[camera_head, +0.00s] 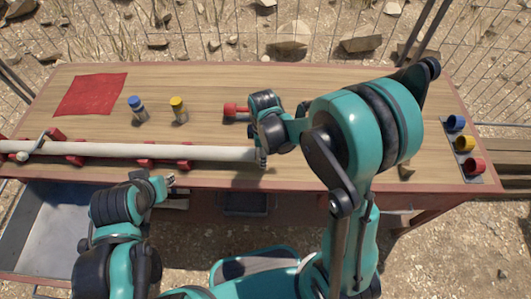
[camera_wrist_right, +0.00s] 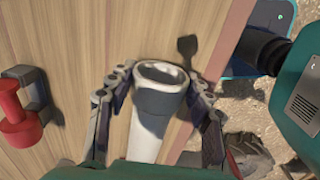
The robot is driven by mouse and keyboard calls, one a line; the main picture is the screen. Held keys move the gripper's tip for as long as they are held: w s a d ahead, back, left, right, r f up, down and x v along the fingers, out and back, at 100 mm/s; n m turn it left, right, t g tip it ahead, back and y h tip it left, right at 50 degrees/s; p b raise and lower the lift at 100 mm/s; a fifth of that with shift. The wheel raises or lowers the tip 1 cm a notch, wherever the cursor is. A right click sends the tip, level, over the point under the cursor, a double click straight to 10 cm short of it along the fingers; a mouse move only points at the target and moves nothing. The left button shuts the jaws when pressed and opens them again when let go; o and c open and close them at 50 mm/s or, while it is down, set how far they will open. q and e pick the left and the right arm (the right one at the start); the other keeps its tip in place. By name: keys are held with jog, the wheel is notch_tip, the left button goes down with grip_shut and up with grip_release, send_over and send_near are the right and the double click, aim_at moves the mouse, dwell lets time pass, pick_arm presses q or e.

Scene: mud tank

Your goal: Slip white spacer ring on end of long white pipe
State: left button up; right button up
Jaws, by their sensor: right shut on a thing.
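The long white pipe (camera_head: 130,150) lies across the front of the table in red holders, with its right end at my right gripper (camera_head: 262,158). In the right wrist view the pipe (camera_wrist_right: 144,143) runs up between the fingers of my right gripper (camera_wrist_right: 160,75). A wider pale band with an open rim, apparently the white spacer ring (camera_wrist_right: 158,101), sits at the pipe's end, in line with it. The fingers are closed on its sides. How far it is over the pipe is unclear. My left gripper (camera_head: 168,182) is near the table's front edge, below the pipe; its jaw opening is unclear.
Coloured cups (camera_head: 465,143) stand right.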

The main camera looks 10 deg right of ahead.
aim_at(236, 150)
jog(key=shift+w+a+b, duration=0.1)
jog(key=shift+w+a, duration=0.3)
jog(key=shift+a, duration=1.05)
jog(key=shift+w+a+b, duration=0.15)
jog(key=shift+w+a, duration=0.3)
jog(key=shift+a, duration=1)
jog(key=shift+w+a+b, duration=0.1)
jog(key=shift+w+a, duration=0.3)
jog(key=shift+a, duration=1.05)
jog(key=o, duration=1)
notch_tip(236, 150, up, 12)
jog(key=s+d+r+m+t, duration=0.3)
jog(key=s+d+m+t, duration=0.4)
jog(key=s+d+m, duration=0.6)
jog(key=shift+d+m, duration=0.9)
